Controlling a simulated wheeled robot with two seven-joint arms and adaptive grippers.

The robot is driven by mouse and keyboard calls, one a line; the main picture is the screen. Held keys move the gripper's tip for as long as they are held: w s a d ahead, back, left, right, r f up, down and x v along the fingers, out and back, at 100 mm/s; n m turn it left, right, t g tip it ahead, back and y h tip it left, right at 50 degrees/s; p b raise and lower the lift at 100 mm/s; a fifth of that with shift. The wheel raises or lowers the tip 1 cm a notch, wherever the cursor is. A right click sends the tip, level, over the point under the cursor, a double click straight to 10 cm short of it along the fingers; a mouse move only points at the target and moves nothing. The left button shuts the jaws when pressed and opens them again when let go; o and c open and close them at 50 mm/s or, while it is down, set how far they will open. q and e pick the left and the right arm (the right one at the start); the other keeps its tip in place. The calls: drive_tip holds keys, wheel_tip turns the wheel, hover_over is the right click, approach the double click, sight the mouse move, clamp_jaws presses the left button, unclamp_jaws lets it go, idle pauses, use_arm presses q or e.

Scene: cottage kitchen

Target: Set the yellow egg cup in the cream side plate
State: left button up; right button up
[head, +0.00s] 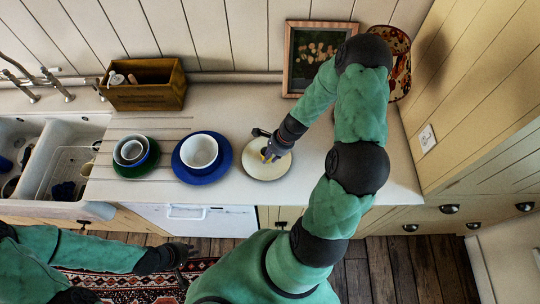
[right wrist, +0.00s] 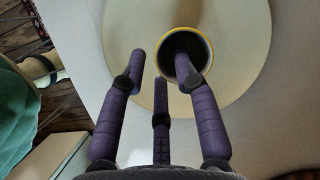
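The yellow egg cup (right wrist: 208,46) shows its yellow rim and dark inside in the right wrist view. It appears to stand on the cream side plate (right wrist: 245,75), though its base is hidden. In the head view the cream side plate (head: 265,172) lies on the counter, and only a bit of yellow shows by the gripper. My right gripper (head: 268,154) is over the plate. In the right wrist view its fingers (right wrist: 160,68) are spread; one tip overlaps the cup's mouth, the others are apart from the cup. My left gripper (head: 184,256) is low, in front of the counter; its fingers are unclear.
Left of the plate are a white bowl (head: 199,148) on a blue plate (head: 187,176) and stacked bowls (head: 131,151) on a green plate (head: 125,172). A wooden caddy (head: 146,92) and framed picture (head: 305,58) stand behind. The sink (head: 77,152) is far left.

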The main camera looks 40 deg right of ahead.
drive_tip(key=shift+r, duration=0.35)
drive_tip(key=p+v, duration=0.2)
drive_tip(key=v, duration=1)
drive_tip(key=shift+f, duration=0.1)
